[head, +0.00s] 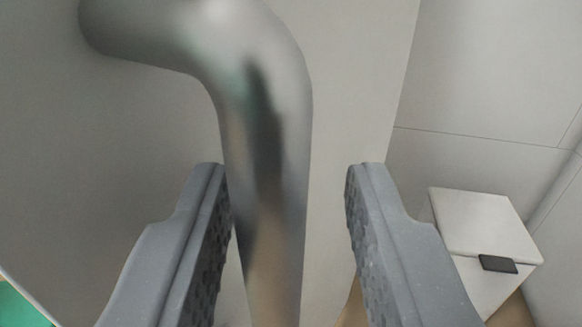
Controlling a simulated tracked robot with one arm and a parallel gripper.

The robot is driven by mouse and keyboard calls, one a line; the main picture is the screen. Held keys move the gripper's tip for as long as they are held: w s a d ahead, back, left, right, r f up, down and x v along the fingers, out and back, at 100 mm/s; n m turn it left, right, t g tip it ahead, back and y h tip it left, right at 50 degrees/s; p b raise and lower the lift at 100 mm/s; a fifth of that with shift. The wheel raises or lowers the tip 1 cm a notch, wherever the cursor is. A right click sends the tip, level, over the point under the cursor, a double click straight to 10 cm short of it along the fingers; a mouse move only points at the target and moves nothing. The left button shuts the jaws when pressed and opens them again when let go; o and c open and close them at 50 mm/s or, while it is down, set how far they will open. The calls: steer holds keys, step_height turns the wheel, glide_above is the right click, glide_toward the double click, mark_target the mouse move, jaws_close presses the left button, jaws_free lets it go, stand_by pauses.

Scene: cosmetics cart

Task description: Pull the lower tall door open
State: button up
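A thick metal bar handle (265,130) fills the middle of the head view. It bends from the upper left and runs down toward the bottom edge. Behind it is the pale grey face of a door (350,70), with an edge at the right. My gripper (286,170) is open, with one grey finger on each side of the handle's vertical part. The left finger is very close to the bar; I cannot tell if they touch. There is a clear gap between the bar and the right finger. The handle's lower end is hidden below the frame.
A white box (480,222) with a small dark tab (498,264) stands on a wooden floor at the lower right. A panelled light grey wall (480,80) is behind it. Something green (18,308) shows at the lower left corner.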

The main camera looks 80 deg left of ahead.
mark_target(146, 205)
steer(key=shift+d+f, duration=0.2)
steer(key=shift+f, duration=0.5)
steer(key=shift+r, duration=0.1)
steer(key=r, duration=0.1)
steer(key=r+p, duration=0.1)
steer(key=r, duration=0.1)
steer(key=shift+s+d+r+t, duration=0.15)
steer(key=shift+s+t, duration=0.1)
steer(key=shift+t, duration=0.15)
steer(key=shift+s+a+p, duration=0.25)
steer(key=shift+s+p, duration=0.25)
steer(key=shift+s, duration=0.1)
steer(key=shift+s+a+p, duration=0.25)
steer(key=shift+s+p, duration=0.2)
steer(key=shift+s, duration=0.1)
steer(key=s+a+p, duration=0.2)
steer(key=s+a, duration=0.2)
steer(key=s, duration=0.8)
steer(key=shift+a+r, duration=0.35)
steer(key=shift+r, duration=0.1)
